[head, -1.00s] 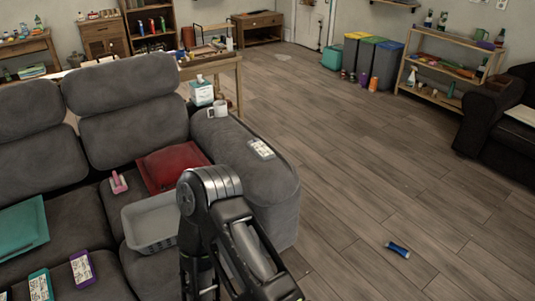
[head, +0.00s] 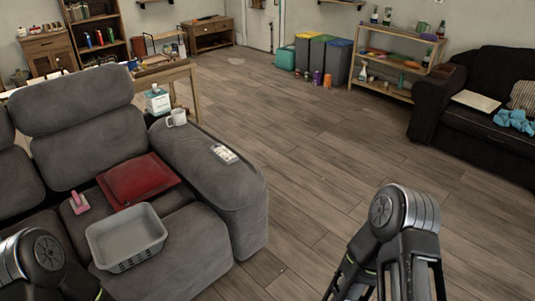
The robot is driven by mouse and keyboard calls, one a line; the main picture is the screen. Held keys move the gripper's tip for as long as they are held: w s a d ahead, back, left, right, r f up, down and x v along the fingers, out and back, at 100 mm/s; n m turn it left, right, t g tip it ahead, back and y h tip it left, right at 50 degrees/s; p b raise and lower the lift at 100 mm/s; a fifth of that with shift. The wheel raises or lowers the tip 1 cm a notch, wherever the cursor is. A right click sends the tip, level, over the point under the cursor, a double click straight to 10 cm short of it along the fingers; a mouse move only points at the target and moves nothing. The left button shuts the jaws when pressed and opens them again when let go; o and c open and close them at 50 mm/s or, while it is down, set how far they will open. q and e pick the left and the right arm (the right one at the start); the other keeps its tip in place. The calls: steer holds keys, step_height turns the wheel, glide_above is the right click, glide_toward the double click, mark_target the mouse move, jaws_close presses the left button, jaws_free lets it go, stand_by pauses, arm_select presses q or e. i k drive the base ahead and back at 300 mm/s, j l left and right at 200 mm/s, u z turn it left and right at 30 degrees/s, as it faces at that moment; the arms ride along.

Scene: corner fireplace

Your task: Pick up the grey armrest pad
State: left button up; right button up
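The grey sofa's rounded armrest (head: 212,178) is in the middle left of the head view. A white mug (head: 176,118) stands at its back end, and a small white-and-grey item (head: 225,154) lies flat on its top. I cannot make out a separate grey pad distinct from the armrest's upholstery. My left arm shows at the lower left corner and my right arm at the lower right, beyond the sofa's right side. Neither gripper's fingertips can be seen.
On the sofa are a red cushion (head: 137,180), a grey plastic basket (head: 127,238) and a pink item (head: 79,203). A dark sofa (head: 492,131) and a wooden shelf (head: 385,91) stand at the right. The wooden floor (head: 335,150) between the sofas is clear.

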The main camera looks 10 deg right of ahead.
mark_target(226, 156)
steer(key=i, duration=1.4)
steer(key=u, duration=1.25)
